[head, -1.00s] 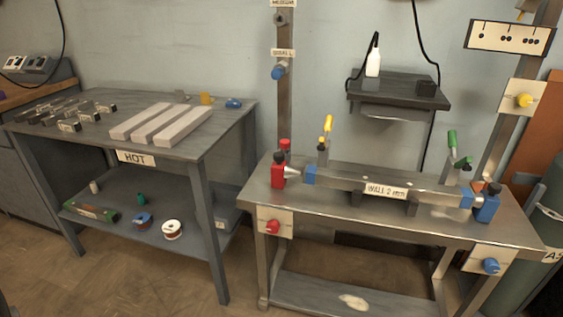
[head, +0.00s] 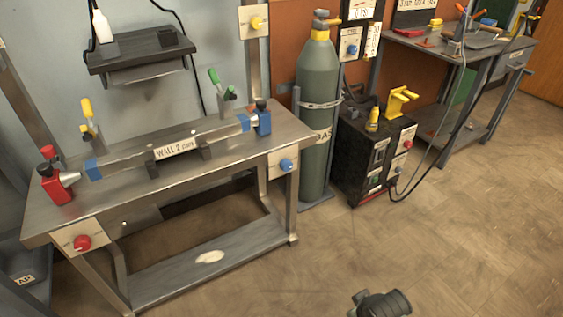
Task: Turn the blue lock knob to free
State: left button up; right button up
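A blue knob (head: 286,165) sits on a pale plate at the right front corner of the steel bench (head: 225,152) in the head view. The marking on its plate is too small to read, so I cannot tell its setting. A red knob (head: 82,242) is on a similar plate at the bench's left front. Another blue knob (head: 351,48) is on a panel behind the gas cylinder. Neither of my grippers can be made out. A dark rounded part at the bottom edge looks like my own arm, with no fingers showing.
The bench carries a clamped bar (head: 125,163) with red and blue end holders. A green gas cylinder (head: 318,120) stands close right of the bench, then a black welding machine (head: 375,160) with cables. The floor (head: 450,235) in front is open.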

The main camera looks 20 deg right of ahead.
aim_at(286, 164)
jog(key=i+l, duration=0.1)
jog(key=l, duration=0.45)
jog(key=i+l, duration=0.1)
jog(key=l, duration=0.5)
jog(key=i+l, duration=0.1)
jog(key=l, duration=0.45)
